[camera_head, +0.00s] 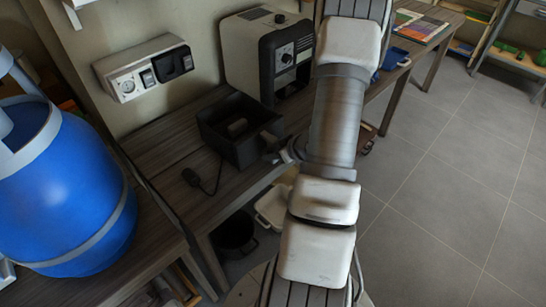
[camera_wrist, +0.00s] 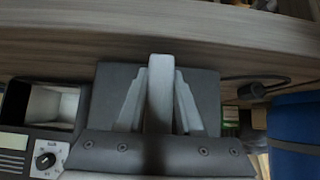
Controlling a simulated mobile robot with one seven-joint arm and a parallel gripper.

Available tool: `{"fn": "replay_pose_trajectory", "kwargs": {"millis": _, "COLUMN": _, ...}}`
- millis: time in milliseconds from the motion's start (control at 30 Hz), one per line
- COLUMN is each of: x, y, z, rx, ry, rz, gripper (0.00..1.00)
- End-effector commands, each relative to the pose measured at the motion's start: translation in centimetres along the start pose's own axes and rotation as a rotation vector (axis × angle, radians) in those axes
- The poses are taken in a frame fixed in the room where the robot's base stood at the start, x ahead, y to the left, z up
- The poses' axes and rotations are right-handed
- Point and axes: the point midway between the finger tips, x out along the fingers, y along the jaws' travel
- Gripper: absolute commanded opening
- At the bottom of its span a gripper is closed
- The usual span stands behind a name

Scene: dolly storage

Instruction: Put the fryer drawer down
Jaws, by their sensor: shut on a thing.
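The fryer drawer (camera_head: 238,125) is a black open-topped box at the tabletop, in front of the fryer and roughly level. I cannot tell whether its base touches the wood. My gripper (camera_head: 285,153) is shut on its handle, on the side facing my arm. In the wrist view the drawer's dark front (camera_wrist: 208,88) lies behind my gripper's grey fingers (camera_wrist: 158,100), close to the wood. The cream and black fryer (camera_head: 272,50) stands behind it to the right. In the wrist view the fryer (camera_wrist: 45,150) shows a knob and an empty opening.
The wooden table (camera_head: 165,150) has free room left of the drawer, where a black plug and cable (camera_head: 192,177) lie. A blue gas cylinder (camera_head: 65,190) stands at the left. A socket panel (camera_head: 145,70) is on the wall. A blue cup (camera_head: 397,58) and books (camera_head: 420,26) are farther right.

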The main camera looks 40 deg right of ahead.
Motion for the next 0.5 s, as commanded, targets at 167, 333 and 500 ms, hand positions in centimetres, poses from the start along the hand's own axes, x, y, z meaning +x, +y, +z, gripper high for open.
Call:
{"fn": "replay_pose_trajectory", "kwargs": {"millis": 167, "x": 0.35, "y": 0.08, "z": 0.09, "rx": -0.003, "ry": 0.007, "rz": 0.002, "gripper": 0.0}}
{"fn": "replay_pose_trajectory", "kwargs": {"millis": 333, "x": 0.37, "y": 0.01, "z": 0.38, "rx": -0.001, "ry": 0.0, "rz": 0.001, "gripper": 0.51}}
{"fn": "replay_pose_trajectory", "kwargs": {"millis": 500, "x": 0.36, "y": 0.01, "z": 0.35, "rx": -0.001, "ry": 0.0, "rz": 0.001, "gripper": 0.65}}
